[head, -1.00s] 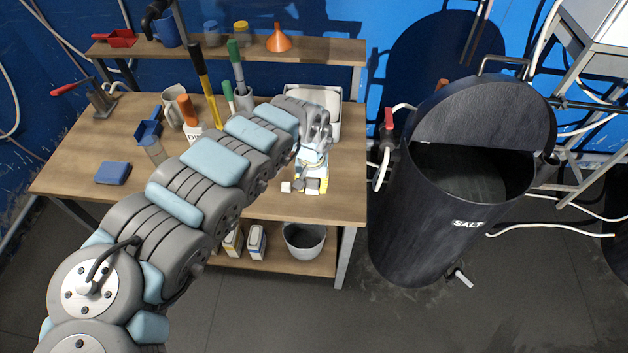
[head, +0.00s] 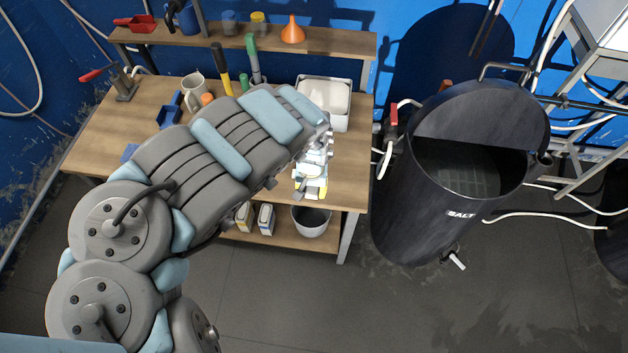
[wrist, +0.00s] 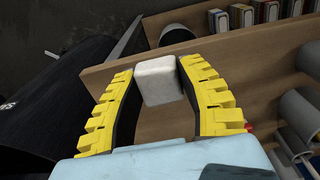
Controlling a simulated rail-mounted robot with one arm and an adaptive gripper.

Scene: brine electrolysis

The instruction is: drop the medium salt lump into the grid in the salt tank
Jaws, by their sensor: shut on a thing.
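My gripper (wrist: 157,80) has yellow ribbed fingers closed on a white, blocky salt lump (wrist: 158,81), which sits between the fingertips in the wrist view. In the head view my gripper (head: 312,188) is over the front right part of the workbench, left of the tank. The lump is hard to make out there. The salt tank (head: 420,215) is a black drum marked SALT at the right, its top partly covered by a lid (head: 475,118). Through the open front half, a faint grid (head: 462,180) shows inside. The gripper is well apart from the tank.
The wooden workbench (head: 347,185) holds a white tray (head: 325,103) behind my gripper. A grey bucket (head: 310,222) stands on the lower shelf. A red-handled valve (head: 393,115) and pale hoses are between bench and tank. A metal frame (head: 590,110) stands right of the tank.

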